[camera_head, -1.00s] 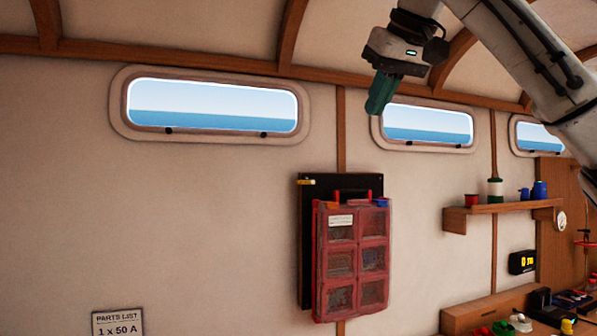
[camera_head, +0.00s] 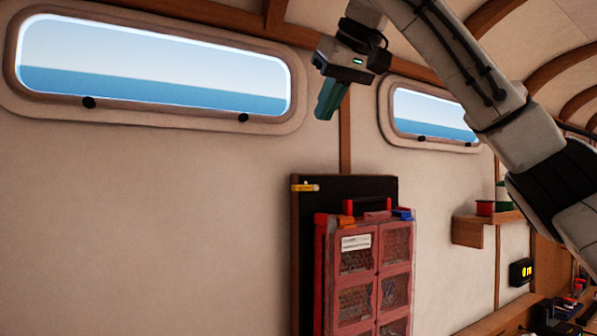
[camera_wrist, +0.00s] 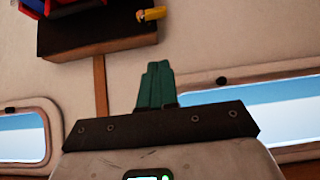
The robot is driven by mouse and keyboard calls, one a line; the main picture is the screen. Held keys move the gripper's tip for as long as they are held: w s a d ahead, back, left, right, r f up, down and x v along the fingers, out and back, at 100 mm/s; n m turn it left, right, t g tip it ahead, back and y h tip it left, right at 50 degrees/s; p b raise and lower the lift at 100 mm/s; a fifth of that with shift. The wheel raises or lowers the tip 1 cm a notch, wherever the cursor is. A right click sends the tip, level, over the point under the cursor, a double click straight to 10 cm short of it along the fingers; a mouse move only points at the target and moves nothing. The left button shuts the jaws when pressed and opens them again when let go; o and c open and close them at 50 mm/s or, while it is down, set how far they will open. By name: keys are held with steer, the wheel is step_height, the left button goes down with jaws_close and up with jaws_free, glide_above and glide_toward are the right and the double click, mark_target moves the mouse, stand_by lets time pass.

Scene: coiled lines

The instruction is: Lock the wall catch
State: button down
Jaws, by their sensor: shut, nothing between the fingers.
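A small yellow catch (camera_head: 305,187) sits at the top left corner of a dark wall board (camera_head: 306,235). It also shows in the wrist view (camera_wrist: 152,14), at the board's edge (camera_wrist: 95,40). A red case with mesh windows (camera_head: 368,275) hangs on the front of the board. My gripper (camera_head: 323,112) has teal fingers, shut and empty. It is raised above the board in the picture, apart from the catch. In the wrist view its fingers (camera_wrist: 155,68) point toward the wall. Whether the catch is locked is too small to tell.
Two long windows (camera_head: 150,75) (camera_head: 432,115) are set high in the wall. A wooden shelf (camera_head: 480,228) with spools stands out at the right, above a cluttered bench. The wall left of the board is bare.

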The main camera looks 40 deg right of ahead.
steer(key=p, duration=0.2)
glide_above(300, 185)
steer(key=s, duration=0.2)
step_height(300, 185, down, 7)
steer(key=shift+f, duration=2.05)
